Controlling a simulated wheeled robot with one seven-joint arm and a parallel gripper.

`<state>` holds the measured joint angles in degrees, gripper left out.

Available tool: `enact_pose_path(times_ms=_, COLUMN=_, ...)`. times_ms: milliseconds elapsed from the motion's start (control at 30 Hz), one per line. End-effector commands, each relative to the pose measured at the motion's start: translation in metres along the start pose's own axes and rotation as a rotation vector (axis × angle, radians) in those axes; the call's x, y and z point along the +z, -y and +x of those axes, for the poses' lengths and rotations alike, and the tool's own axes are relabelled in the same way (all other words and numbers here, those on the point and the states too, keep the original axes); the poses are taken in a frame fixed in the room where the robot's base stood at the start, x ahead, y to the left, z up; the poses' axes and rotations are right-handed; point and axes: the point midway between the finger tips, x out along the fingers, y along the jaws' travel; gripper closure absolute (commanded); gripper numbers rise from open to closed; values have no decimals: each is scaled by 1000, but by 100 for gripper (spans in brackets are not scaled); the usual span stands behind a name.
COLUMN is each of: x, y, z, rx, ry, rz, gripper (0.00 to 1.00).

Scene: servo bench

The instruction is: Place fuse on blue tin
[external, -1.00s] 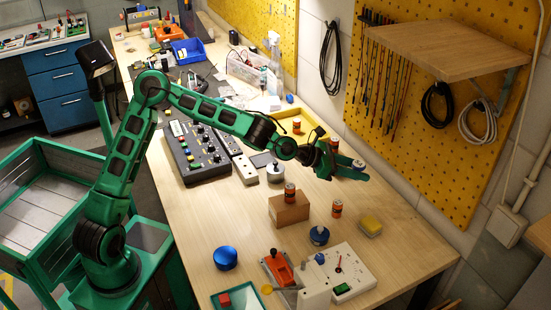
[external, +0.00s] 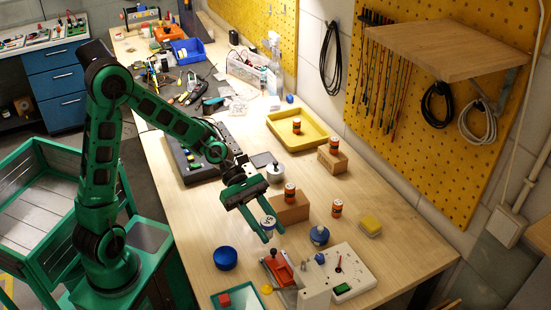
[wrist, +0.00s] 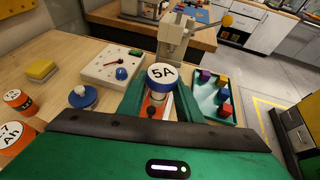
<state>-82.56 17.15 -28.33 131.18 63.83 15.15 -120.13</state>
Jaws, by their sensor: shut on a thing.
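The fuse (external: 268,221) is a short white cylinder with a blue band. In the wrist view its white top reads "5A" (wrist: 162,72). My gripper (external: 262,230) is shut on the fuse and holds it above the bench, in front of a brown box. The blue tin (external: 225,258) is a round, plain blue tin on the bench, to the left of and below the fuse in the external view. Nothing is seen on its top. I cannot make out the blue tin in the wrist view.
A lever press with a red part (external: 278,268), a white panel (external: 350,262) and a teal tray (wrist: 209,100) with coloured blocks stand near the front. A battery (external: 290,193) tops the brown box (external: 291,210).

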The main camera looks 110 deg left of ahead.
Motion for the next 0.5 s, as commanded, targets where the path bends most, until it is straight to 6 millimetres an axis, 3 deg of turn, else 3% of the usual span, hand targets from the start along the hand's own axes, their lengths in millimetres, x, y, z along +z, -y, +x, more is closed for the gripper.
enact_pose_path(times_ms=100, x=-4, y=43, z=-22, rx=-100, ry=-3, rz=41, gripper=91)
enact_pose_path(times_ms=200, x=-6, y=71, z=-38, rx=-168, ry=-2, rz=69, gripper=91)
enact_pose_path(times_ms=300, x=-7, y=90, z=-50, rx=-217, ry=-2, rz=88, gripper=91)
enact_pose_path(times_ms=500, x=-15, y=106, z=-57, rx=-257, ry=0, rz=99, gripper=91)
